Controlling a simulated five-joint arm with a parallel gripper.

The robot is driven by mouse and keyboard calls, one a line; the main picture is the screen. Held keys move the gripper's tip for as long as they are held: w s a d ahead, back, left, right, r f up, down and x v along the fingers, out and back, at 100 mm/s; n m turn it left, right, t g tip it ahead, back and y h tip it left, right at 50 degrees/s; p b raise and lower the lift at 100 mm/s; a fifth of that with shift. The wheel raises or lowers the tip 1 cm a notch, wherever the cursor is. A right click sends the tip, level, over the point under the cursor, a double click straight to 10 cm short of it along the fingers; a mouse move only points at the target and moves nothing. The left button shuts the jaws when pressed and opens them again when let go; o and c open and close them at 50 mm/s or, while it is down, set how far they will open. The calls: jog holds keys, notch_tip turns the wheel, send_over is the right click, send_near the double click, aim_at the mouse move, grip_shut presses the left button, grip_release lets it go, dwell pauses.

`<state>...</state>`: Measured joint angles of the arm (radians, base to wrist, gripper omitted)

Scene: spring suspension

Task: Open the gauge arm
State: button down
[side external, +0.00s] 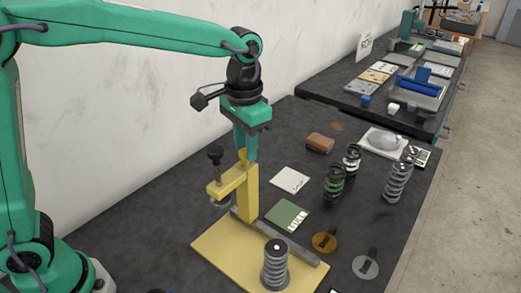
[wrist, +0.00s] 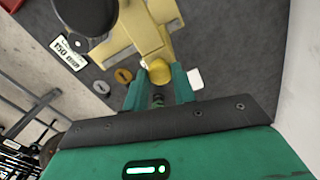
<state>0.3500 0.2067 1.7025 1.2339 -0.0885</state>
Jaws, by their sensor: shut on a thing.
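A yellow gauge fixture stands on a yellow base plate (side external: 225,255). Its upright post (side external: 248,195) carries a yellow arm (side external: 226,182) that reaches left, with a black knob (side external: 215,152) on a screw at its end. A rounded yellow knob (wrist: 159,72) sits at the post's top. My gripper (side external: 246,154) points down over the post and is shut on this knob; in the wrist view its fingers (wrist: 159,84) stand on both sides of it. A grey coil spring (side external: 275,266) stands upright at the plate's front. The fingers partly hide the knob in the side view.
A green-banded spring (side external: 334,184), a white-banded spring (side external: 351,160) and a grey spring (side external: 396,183) stand on the dark table to the right. A brown block (side external: 320,143), a white card (side external: 290,179) and a green card (side external: 287,215) lie nearby. A wall runs behind.

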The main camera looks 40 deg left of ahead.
jog(key=c, duration=1.1)
grip_release()
jog(key=shift+r, duration=0.1)
jog(key=shift+c, duration=0.2)
jog(key=shift+r, duration=3.9)
